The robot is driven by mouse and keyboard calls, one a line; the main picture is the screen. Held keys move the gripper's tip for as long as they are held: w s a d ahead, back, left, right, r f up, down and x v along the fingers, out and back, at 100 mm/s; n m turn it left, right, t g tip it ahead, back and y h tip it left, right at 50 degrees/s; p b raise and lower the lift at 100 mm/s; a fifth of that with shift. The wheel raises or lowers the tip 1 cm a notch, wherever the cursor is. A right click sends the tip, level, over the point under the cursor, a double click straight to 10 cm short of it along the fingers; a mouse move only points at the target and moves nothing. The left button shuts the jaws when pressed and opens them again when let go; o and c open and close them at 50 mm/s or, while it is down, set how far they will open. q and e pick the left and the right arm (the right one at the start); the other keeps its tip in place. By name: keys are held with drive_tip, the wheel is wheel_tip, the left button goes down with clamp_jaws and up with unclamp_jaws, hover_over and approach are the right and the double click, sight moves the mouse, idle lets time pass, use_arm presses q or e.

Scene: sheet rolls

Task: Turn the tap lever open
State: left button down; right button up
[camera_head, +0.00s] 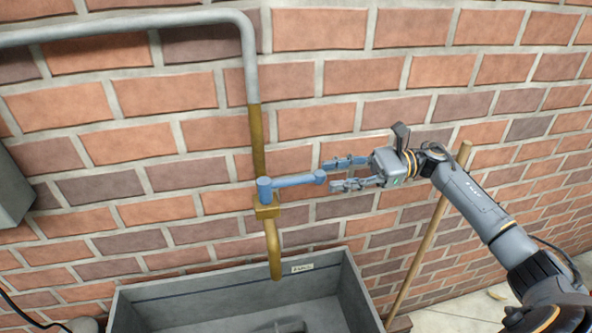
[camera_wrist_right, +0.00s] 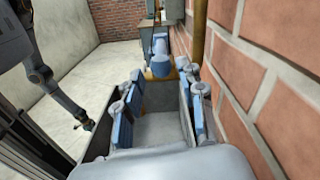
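The tap has a brass body (camera_head: 266,208) on a wall pipe, with its spout over a grey trough. Its blue lever (camera_head: 292,181) points right along the wall; the lever also shows in the right wrist view (camera_wrist_right: 160,62), ahead of the fingers. My right gripper (camera_head: 333,175) is open, with its blue-padded fingers pointing left at the lever's free end. The lever end is at the mouth of the fingers; I cannot tell whether it touches them. In the right wrist view, a dark arm, apparently my left, hangs at the left, its tip (camera_wrist_right: 85,122) too small to read.
The grey trough (camera_head: 228,289) with a small label stands below the spout. A wooden pole (camera_head: 425,250) leans on the brick wall under my right arm. A grey box (camera_head: 10,195) is at the left edge. The wall is close behind the tap.

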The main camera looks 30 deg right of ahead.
sight(313, 177)
drive_tip(key=p+x, duration=0.2)
drive_tip(key=x, duration=0.2)
drive_tip(key=p+x, duration=0.1)
drive_tip(key=x, duration=0.3)
drive_tip(key=shift+d+r+p, duration=0.1)
drive_tip(key=shift+r+p, duration=0.1)
drive_tip(key=shift+p, duration=0.15)
drive_tip(key=shift+w+a+f, duration=0.15)
drive_tip(key=shift+w+a, duration=0.05)
drive_tip(key=shift+a, duration=0.3)
clamp_jaws()
